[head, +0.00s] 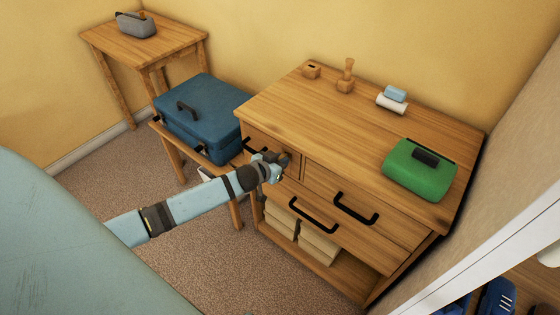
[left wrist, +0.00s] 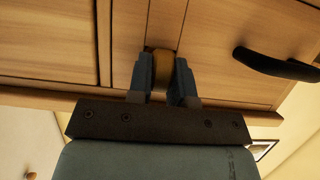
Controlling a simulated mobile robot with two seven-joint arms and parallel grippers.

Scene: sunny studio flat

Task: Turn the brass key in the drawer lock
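The wooden dresser (head: 290,119) stands against the wall, with drawers that have black bar handles. My left gripper (head: 283,162) is at the front of its upper left drawer. In the left wrist view, my left gripper (left wrist: 163,75) has its two fingers on either side of the brass key (left wrist: 162,62), which shows as a rounded brass-coloured piece against the wooden drawer front. The fingers look closed onto its sides. The lock behind the key is hidden. In the head view the key is hidden by the gripper. My right gripper is not in view.
A black handle (left wrist: 275,64) lies right of the gripper in the wrist view. A green case (head: 419,178), small wooden items (head: 346,82) and a blue-white item (head: 394,97) sit on the dresser. A blue case (head: 205,125) rests on a bench to the left.

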